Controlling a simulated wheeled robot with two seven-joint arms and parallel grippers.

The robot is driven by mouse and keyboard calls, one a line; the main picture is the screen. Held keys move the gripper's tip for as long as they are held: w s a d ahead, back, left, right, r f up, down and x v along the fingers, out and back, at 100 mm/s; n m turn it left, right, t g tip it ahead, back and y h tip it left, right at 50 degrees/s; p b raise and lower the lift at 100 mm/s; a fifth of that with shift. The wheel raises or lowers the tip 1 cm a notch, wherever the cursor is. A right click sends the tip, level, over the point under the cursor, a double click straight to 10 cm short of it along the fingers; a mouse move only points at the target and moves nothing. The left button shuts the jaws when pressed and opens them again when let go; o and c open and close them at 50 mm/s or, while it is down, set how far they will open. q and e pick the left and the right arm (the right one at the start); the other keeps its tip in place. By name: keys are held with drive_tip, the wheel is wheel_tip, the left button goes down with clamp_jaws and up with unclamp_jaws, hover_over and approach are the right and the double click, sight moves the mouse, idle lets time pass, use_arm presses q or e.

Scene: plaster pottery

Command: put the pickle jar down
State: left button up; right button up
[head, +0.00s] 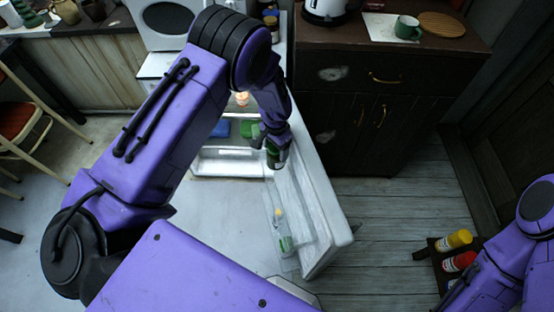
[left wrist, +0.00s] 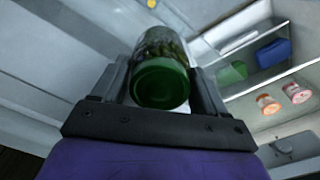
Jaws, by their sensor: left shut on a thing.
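The pickle jar (left wrist: 161,84) is a glass jar with a green lid and dark green contents. In the left wrist view its lid end faces the camera, between the two fingers of my left gripper (left wrist: 158,90), which is shut on it. In the head view the jar (head: 276,153) hangs at the end of my left arm, in front of the open fridge and close to the inner side of its door (head: 318,205). My fingers are small and partly hidden there. Only a part of my right arm shows at the lower right of the head view; its gripper is not seen.
The fridge shelf (head: 230,154) holds a blue box (head: 220,129) and a green item (head: 249,129). A bottle (head: 284,240) stands in the door rack. Dark cabinets (head: 365,120) are right of the door.

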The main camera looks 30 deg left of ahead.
use_arm(q)
drive_tip(key=f, duration=0.4)
drive_tip(key=shift+s+p, duration=0.25)
drive_tip(key=shift+p, duration=0.15)
drive_tip(key=shift+w+f, duration=0.1)
drive_tip(key=shift+w, duration=0.05)
drive_tip(key=shift+f, duration=0.1)
drive_tip(key=o, duration=1.5)
drive_tip(key=shift+o, duration=0.2)
drive_tip(key=shift+r, duration=0.55)
wheel_tip(320, 180, up, 11)
drive_tip(key=shift+r+b, duration=0.15)
drive_tip(key=shift+b, duration=1.05)
drive_tip(key=shift+d, duration=0.1)
